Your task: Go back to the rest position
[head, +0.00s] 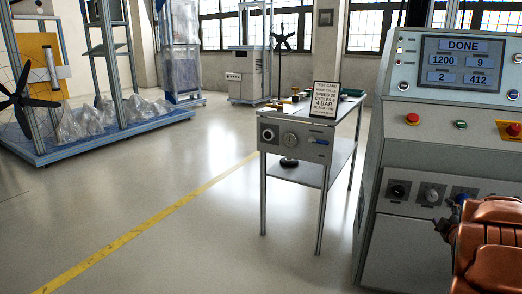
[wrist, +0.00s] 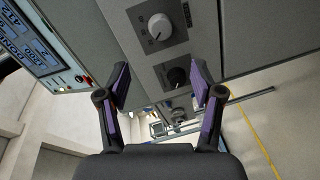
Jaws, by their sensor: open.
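My gripper (wrist: 162,78) is open in the wrist view, its two purple-padded fingers wide apart with nothing between them. It faces the lower panel of the grey console (wrist: 205,35). A black knob (wrist: 178,77) shows between the fingers, and a pale grey knob (wrist: 159,26) sits above them; I cannot tell how far off they are. In the head view the console (head: 375,150) stands at the right, and its screen (head: 461,65) reads DONE, 1200, 9, 2 and 412. My orange-brown arm covers the lower right corner, and the gripper is mostly hidden there.
Red buttons (head: 412,119) sit on the console's sloped face. A blue-framed rig (head: 105,138) stands far left. The floor with the yellow line (head: 150,225) is clear.

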